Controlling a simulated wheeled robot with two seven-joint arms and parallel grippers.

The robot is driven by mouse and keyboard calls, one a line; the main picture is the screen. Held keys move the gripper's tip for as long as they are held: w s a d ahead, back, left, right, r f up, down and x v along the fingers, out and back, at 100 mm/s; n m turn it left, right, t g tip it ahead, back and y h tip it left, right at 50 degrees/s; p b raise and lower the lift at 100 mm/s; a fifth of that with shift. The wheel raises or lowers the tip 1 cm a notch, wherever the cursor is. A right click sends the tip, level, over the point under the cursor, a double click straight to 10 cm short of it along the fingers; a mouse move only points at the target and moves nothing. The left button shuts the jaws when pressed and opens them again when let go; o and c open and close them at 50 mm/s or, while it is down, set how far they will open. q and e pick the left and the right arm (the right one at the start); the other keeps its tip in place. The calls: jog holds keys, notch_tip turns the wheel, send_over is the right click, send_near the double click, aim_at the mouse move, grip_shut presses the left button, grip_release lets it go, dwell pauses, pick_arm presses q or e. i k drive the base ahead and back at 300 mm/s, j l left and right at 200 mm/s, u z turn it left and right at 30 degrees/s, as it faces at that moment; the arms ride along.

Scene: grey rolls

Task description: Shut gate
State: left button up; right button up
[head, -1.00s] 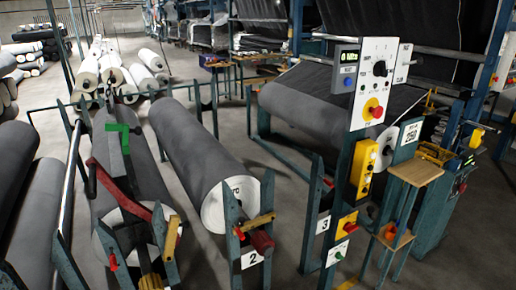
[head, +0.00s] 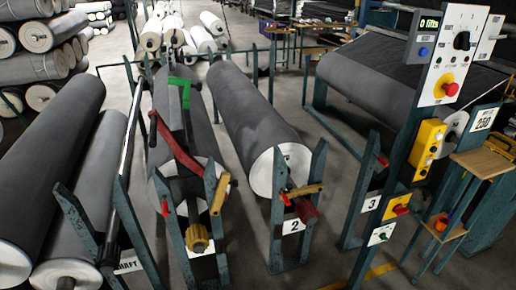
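Neither of my grippers is in the head view. On the left roll stand (head: 222,250), a short yellow bar (head: 221,193) stands nearly upright beside the right post and does not span the gap between the posts. On the stand marked 2, a similar yellow bar (head: 305,190) lies roughly level, reaching from the roll's end to the right post. I cannot tell for certain which part is the gate. A red lever (head: 176,146) slants down over the left stand's grey roll (head: 158,172), below a green bracket (head: 184,84).
Large grey rolls (head: 50,170) lie at the left, beside a shiny shaft (head: 130,140). The roll on stand 2 (head: 250,115) is in the middle. A control panel (head: 452,60) and a small wooden shelf (head: 482,162) stand at the right. Narrow floor strips between stands are clear.

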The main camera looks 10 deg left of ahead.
aim_at(225, 177)
jog(key=l+u, duration=0.15)
jog(key=u, duration=0.75)
jog(key=l+u, duration=0.5)
jog(key=l, duration=0.3)
jog(key=k+l+u, duration=0.1)
jog(key=l+u, duration=0.4)
jog(key=l, duration=0.25)
jog(key=k+l, duration=0.1)
jog(key=l, duration=0.3)
jog(key=k+l, duration=0.1)
jog(key=l, duration=0.3)
jog(key=k+l, duration=0.1)
jog(key=l, duration=0.25)
jog(key=k+l+u, duration=0.1)
jog(key=l, duration=0.3)
